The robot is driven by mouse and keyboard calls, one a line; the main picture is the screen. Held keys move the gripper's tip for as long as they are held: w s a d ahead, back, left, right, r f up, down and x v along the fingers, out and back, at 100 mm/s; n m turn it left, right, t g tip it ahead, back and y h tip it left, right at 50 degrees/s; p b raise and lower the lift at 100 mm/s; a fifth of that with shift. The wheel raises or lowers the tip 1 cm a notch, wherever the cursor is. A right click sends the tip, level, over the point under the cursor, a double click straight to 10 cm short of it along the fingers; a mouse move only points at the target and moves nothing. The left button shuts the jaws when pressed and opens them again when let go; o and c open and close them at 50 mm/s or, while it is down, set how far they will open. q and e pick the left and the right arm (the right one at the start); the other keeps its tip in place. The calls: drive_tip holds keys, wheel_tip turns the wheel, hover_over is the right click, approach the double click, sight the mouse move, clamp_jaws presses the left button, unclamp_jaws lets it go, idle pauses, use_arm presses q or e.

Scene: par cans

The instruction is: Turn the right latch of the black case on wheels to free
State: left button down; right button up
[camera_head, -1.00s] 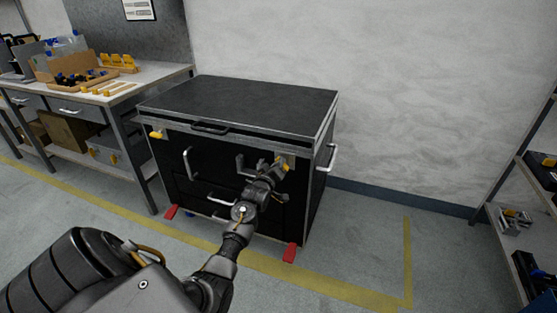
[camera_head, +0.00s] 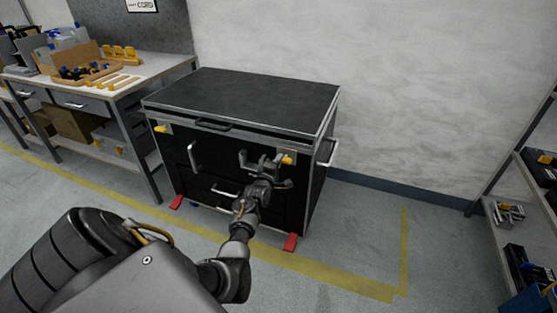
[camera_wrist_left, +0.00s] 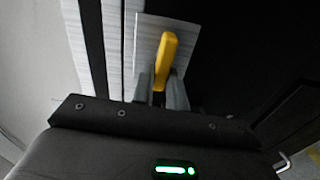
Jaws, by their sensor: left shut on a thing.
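The black case on wheels (camera_head: 240,97) stands against the wall with its lid down. Its right latch, a yellow lever (camera_head: 288,160) on a pale plate, is at the upper right of the front. My left gripper (camera_head: 277,160) is at this latch and partly covers it. In the left wrist view the yellow lever (camera_wrist_left: 166,50) stands between the two grey fingers (camera_wrist_left: 166,88), which are shut on its lower part. The lever's far end sticks out past the fingertips. The left latch (camera_head: 161,129) is a yellow lever lying about level. My right gripper is not in view.
A workbench (camera_head: 140,80) with boxes and yellow parts stands left of the case. A shelf unit (camera_head: 500,200) is at the far right. Red feet (camera_head: 291,242) stick out at the case's base. The floor right of the case is clear.

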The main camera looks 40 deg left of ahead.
use_arm(q)
drive_tip(key=shift+a+n, duration=0.1)
drive_tip(key=shift+n, duration=0.3)
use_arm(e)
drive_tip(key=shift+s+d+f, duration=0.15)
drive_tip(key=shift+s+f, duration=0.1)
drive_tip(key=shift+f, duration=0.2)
use_arm(q)
drive_tip(key=c, duration=1.4)
unclamp_jaws()
drive_tip(key=shift+s, duration=0.1)
